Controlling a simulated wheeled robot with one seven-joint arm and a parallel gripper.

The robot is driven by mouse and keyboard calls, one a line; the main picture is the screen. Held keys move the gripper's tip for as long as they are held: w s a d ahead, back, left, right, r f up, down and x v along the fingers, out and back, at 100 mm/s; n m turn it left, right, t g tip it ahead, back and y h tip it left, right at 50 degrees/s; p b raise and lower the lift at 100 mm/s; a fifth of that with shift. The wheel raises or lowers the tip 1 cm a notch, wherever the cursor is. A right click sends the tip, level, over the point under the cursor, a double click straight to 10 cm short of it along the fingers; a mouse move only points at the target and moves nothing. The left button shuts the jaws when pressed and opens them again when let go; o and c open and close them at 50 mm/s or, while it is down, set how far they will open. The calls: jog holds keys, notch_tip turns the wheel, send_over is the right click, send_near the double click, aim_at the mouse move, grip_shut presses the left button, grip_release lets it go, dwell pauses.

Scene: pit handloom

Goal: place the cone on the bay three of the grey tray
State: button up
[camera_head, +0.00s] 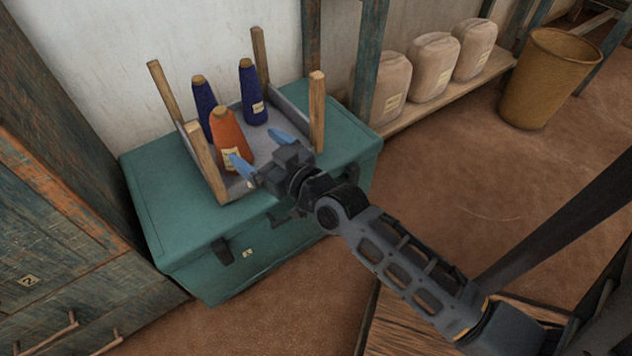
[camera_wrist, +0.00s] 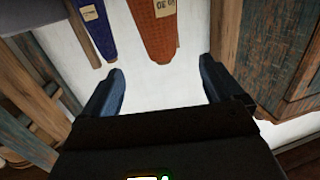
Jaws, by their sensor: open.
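The grey tray (camera_head: 291,106) lies on the green chest, with a wooden post at each corner. An orange cone (camera_head: 229,137) with a pale label stands upright at its near left part. Two dark blue cones stand upright behind it, one at the left (camera_head: 203,100) and one at the back (camera_head: 248,85). My gripper (camera_head: 261,152) is open and empty, at the near side of the tray, just right of the orange cone. In the wrist view the orange cone (camera_wrist: 154,30) appears inverted, beyond the open fingers. Bay numbers cannot be read.
The green chest (camera_head: 190,255) has dark latches in front. The near left post (camera_head: 205,162) and near right post (camera_head: 317,112) flank my gripper. A wooden cabinet (camera_head: 60,240) stands left. Several pale canisters (camera_head: 432,66) and a yellow-brown bin (camera_head: 545,80) are at right.

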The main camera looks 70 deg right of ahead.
jog(key=s+a+n+y, duration=0.2)
jog(key=s+a+y, duration=0.1)
jog(key=s+a, duration=1)
jog(key=s+a+r+n+y, duration=0.1)
jog(key=s+a+r+y, duration=0.1)
jog(key=s, duration=0.4)
jog(key=s+a+r+n+g+y, duration=0.1)
jog(key=s+a+r, duration=0.2)
jog(key=s+r, duration=0.2)
jog(key=shift+s+n+y, duration=0.3)
jog(key=shift+s+y, duration=0.1)
jog(key=shift+s, duration=0.7)
jog(key=shift+a+f, duration=0.1)
